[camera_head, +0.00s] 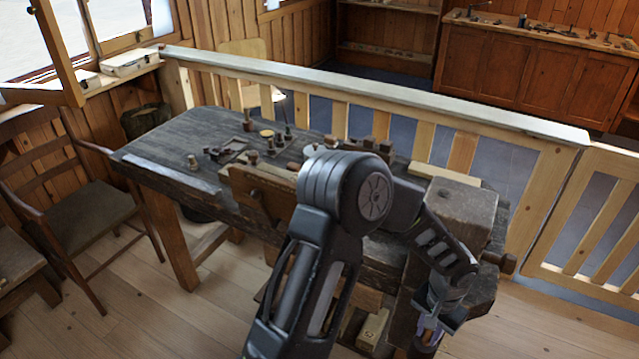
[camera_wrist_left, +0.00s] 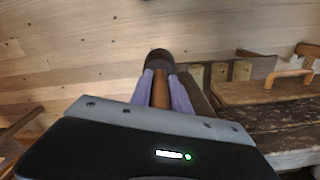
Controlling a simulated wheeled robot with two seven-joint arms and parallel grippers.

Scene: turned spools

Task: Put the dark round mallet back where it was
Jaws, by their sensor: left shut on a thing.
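The dark round mallet shows in the left wrist view, with its dark head (camera_wrist_left: 159,60) beyond the fingertips and its brown wooden handle (camera_wrist_left: 160,92) between them. My left gripper (camera_wrist_left: 162,88) is shut on the handle with its purple fingers. In the head view my left gripper (camera_head: 430,332) points down beside the near right end of the workbench (camera_head: 190,135), partly hidden by my own arm. The mallet cannot be made out clearly there. My right gripper is in neither view.
Small turned pieces (camera_head: 267,134) and tools stand on the workbench. A dark wooden block (camera_head: 455,200) rises at its right end, close to my left arm. A pale railing (camera_head: 400,95) runs behind. A chair (camera_head: 85,215) stands at left. Blocks (camera_wrist_left: 218,72) show beside the mallet.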

